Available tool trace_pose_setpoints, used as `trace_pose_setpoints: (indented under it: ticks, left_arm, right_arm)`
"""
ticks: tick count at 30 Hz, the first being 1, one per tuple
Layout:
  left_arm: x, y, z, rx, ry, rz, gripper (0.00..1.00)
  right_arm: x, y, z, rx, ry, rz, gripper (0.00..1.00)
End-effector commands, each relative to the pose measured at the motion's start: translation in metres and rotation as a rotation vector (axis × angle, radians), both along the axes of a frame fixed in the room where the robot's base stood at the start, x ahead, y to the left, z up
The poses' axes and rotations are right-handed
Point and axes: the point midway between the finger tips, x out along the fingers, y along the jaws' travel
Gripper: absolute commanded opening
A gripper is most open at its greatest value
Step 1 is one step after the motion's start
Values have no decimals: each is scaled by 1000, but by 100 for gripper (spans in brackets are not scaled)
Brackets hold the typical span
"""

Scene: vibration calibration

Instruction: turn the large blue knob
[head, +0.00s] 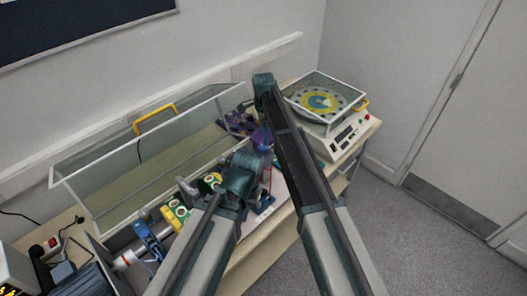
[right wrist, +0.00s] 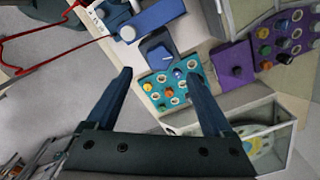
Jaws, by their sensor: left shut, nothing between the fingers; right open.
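The large blue knob (right wrist: 161,54) sits on a dark blue box beside a teal panel in the right wrist view. My right gripper (right wrist: 160,72) is open, its two dark fingers apart, and the knob shows between and just beyond the fingertips. Nothing is between the fingers, and I see no contact with the knob. In the head view the right arm's dark link crosses the bench and covers part of it. My left gripper (head: 264,203) is low over the bench's front, shut and empty, partly hidden by its own arm. The knob is not clear in the head view.
The teal panel (right wrist: 172,88) carries several small knobs and sockets. A purple panel (right wrist: 284,38) lies to its right. A long glass tank (head: 150,165) stands at the back of the bench. A white instrument (head: 345,138) with a clear lidded case stands at the right end.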

Motion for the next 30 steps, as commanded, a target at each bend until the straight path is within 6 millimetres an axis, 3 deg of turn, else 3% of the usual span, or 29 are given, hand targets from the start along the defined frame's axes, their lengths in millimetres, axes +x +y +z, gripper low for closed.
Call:
trace_pose_setpoints:
  ticks: [1,12,24,25,30]
  left_arm:
    - [0,0,-16,0,0,1,0]
    - [0,0,-63,1,-1,-9,0]
    - [0,0,-67,1,0,-11,0]
    - [0,0,-67,1,0,-11,0]
    - [0,0,-67,1,0,-11,0]
  right_arm:
    - [0,0,-15,0,0,0,86]
    - [0,0,-63,0,0,0,86]
    - [0,0,-67,0,0,0,86]
    - [0,0,-67,0,0,0,84]
    - [0,0,-67,0,0,0,53]
